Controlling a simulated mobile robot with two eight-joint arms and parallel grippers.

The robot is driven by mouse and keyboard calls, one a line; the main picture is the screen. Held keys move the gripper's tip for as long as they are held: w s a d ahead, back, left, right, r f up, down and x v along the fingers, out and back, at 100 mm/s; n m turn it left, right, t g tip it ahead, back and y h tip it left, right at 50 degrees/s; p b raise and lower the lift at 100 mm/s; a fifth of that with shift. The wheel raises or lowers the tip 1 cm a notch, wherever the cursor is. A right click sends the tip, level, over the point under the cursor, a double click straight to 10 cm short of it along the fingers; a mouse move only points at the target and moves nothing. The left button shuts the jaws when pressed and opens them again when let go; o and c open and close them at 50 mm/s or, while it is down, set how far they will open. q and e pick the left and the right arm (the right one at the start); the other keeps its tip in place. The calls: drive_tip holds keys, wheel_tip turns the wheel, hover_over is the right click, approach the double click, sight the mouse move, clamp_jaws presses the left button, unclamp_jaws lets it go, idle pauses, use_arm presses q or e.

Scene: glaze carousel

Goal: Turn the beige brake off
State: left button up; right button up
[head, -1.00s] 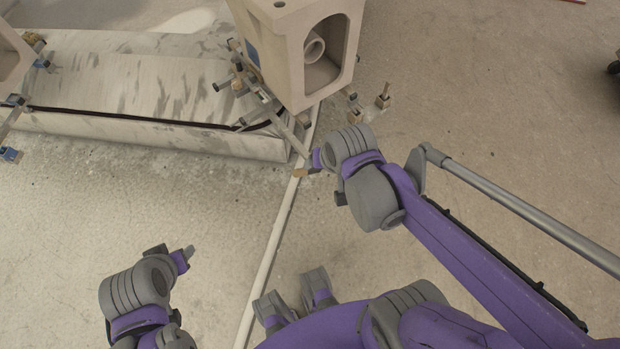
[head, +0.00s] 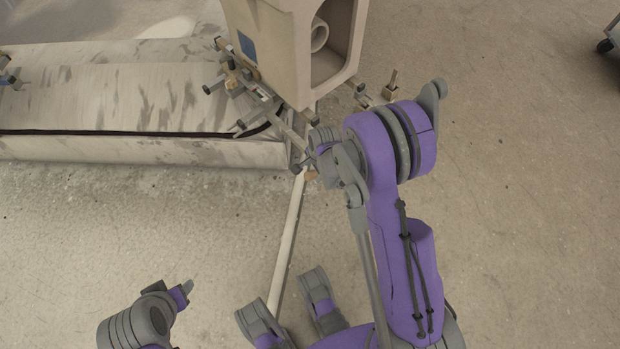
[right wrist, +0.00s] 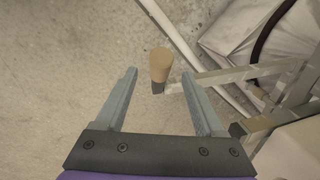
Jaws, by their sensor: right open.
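The beige brake knob (right wrist: 159,65) shows in the right wrist view as a rounded beige handle with a dark lower end, on a pale metal bar. It lies between and slightly beyond the fingertips of my open right gripper (right wrist: 158,72), apart from both fingers. In the head view the beige knob (head: 311,175) is small and partly hidden near my right gripper (head: 316,150), beside the frame's lower corner. My left arm's end (head: 178,296) is at the lower left, far from the knob; its fingers are not clear.
A large beige hollow block (head: 285,50) stands on the metal frame (head: 240,85) above the knob. A pale pole (head: 286,240) runs down the floor from there. A stained white slab (head: 110,105) lies left. Floor on the right is mostly clear.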

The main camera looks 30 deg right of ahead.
drive_tip(key=f, duration=0.3)
drive_tip(key=w+f+b, duration=0.1)
drive_tip(key=f, duration=0.4)
drive_tip(key=shift+w+a+f+b, duration=0.1)
drive_tip(key=shift+w+f+b, duration=0.2)
drive_tip(key=shift+w+b, duration=0.1)
clamp_jaws()
idle(0.9)
